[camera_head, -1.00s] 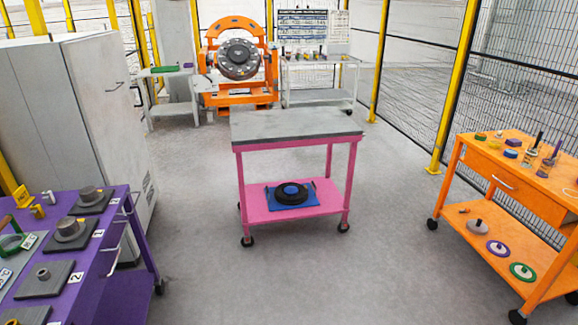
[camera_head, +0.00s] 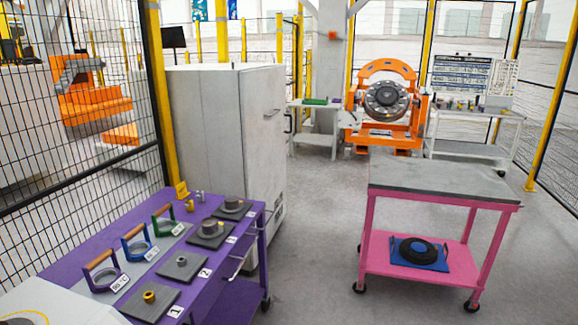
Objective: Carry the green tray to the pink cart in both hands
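A small flat green object (camera_head: 314,101), which looks like the green tray, lies on a pale side table (camera_head: 322,139) at the back, left of the orange gantry. It is too far off to show what it holds. The pink cart (camera_head: 408,259) stands at the right, with a bare grey top (camera_head: 440,179). A blue tray (camera_head: 399,256) with a black round part (camera_head: 417,250) sits on its lower shelf. Neither of my grippers is in view.
A purple table (camera_head: 62,262) with handled rings and grey blocks fills the lower left. A grey cabinet (camera_head: 222,125) stands behind it. The orange gantry (camera_head: 386,105) holds a wheel. Clear floor (camera_head: 318,235) lies between cabinet and pink cart.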

